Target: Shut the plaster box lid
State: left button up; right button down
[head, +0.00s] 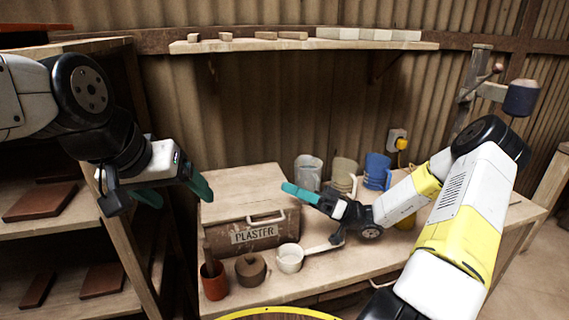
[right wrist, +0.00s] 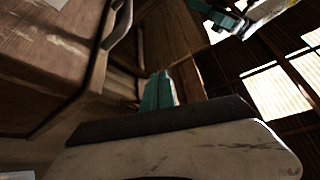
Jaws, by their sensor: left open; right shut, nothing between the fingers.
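The wooden plaster box (head: 219,235), with a "PLASTER" label on its front, stands on the bench. Its pale lid (head: 238,188) lies flat over the top and looks down, with a light bar handle (head: 266,217) at the front edge. The box side (right wrist: 40,60) and handle (right wrist: 118,25) also show in the right wrist view. My right gripper (head: 288,187) is shut and empty, its teal fingertips at the box's right edge; I cannot tell whether they touch the lid. My left gripper (head: 174,193) is open and empty, left of the box and above it.
A clear jug (head: 308,172), a beige jug (head: 343,174) and a blue jug (head: 377,170) stand behind my right arm. Shelves with tiles (head: 40,202) are at left.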

aim_at(294, 204)
jog(key=shift+s+d+f, duration=0.1)
jog(key=shift+s+f, duration=0.1)
jog(key=shift+f, duration=0.75)
jog(key=shift+s+f, duration=0.15)
jog(key=shift+f, duration=0.8)
